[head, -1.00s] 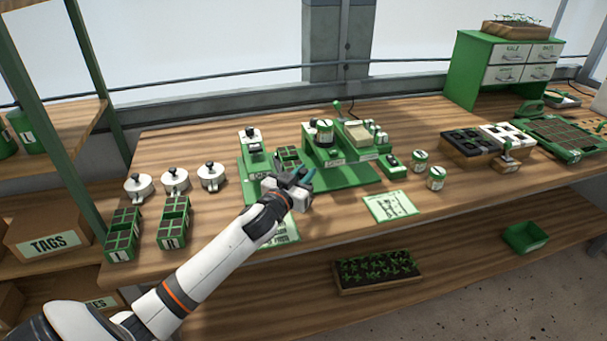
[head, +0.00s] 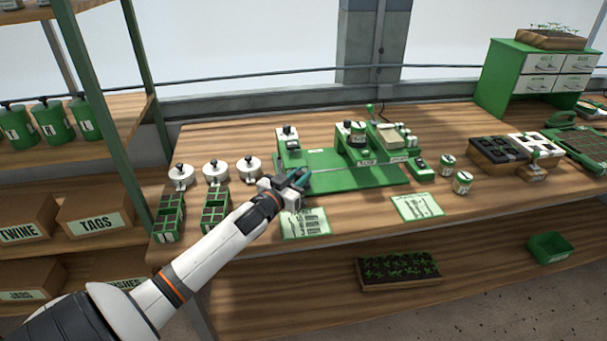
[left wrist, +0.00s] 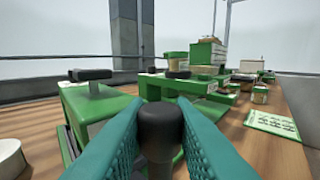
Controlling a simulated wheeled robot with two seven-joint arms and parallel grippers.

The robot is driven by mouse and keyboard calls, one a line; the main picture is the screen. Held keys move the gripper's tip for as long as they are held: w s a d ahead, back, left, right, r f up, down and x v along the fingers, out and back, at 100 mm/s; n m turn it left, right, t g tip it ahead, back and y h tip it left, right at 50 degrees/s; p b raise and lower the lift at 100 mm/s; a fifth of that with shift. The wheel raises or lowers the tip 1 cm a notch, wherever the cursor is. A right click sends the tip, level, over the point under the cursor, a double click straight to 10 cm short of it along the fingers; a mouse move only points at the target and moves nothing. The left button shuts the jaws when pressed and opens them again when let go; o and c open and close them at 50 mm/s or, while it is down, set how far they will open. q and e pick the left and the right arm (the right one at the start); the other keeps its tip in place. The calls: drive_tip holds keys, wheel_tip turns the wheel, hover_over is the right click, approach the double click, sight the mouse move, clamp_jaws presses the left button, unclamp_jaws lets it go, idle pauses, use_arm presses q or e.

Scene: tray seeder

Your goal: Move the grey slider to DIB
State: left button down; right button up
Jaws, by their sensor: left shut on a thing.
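A dark grey upright knob (left wrist: 160,128), which looks like the grey slider's grip, stands between the teal fingers of my left gripper (left wrist: 160,140) in the left wrist view. The fingers are shut on it. In the head view my left gripper (head: 302,179) is at the front left edge of the green seeder base (head: 345,178), and hides the knob. The slider's markings, including DIB, cannot be read here. My right gripper is not in view.
A green station with a dark handle (left wrist: 92,76) stands close ahead on the left. White lidded pots (head: 216,171) and two celled trays (head: 214,214) stand left of the gripper. Instruction cards (head: 304,223) lie in front. A shelf post (head: 146,90) rises at the left.

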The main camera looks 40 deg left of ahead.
use_arm(q)
drive_tip(key=shift+a+f, duration=0.1)
drive_tip(key=c, duration=1.4)
unclamp_jaws()
drive_tip(key=shift+s, duration=0.1)
drive_tip(key=shift+o, duration=0.7)
drive_tip(key=shift+a, duration=0.1)
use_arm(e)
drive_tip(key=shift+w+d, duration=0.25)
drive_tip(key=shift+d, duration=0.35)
use_arm(q)
drive_tip(key=s+d+b, duration=0.1)
drive_tip(key=s, duration=1.1)
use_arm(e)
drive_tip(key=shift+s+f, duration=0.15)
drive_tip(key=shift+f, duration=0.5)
use_arm(q)
drive_tip(key=shift+s, duration=0.1)
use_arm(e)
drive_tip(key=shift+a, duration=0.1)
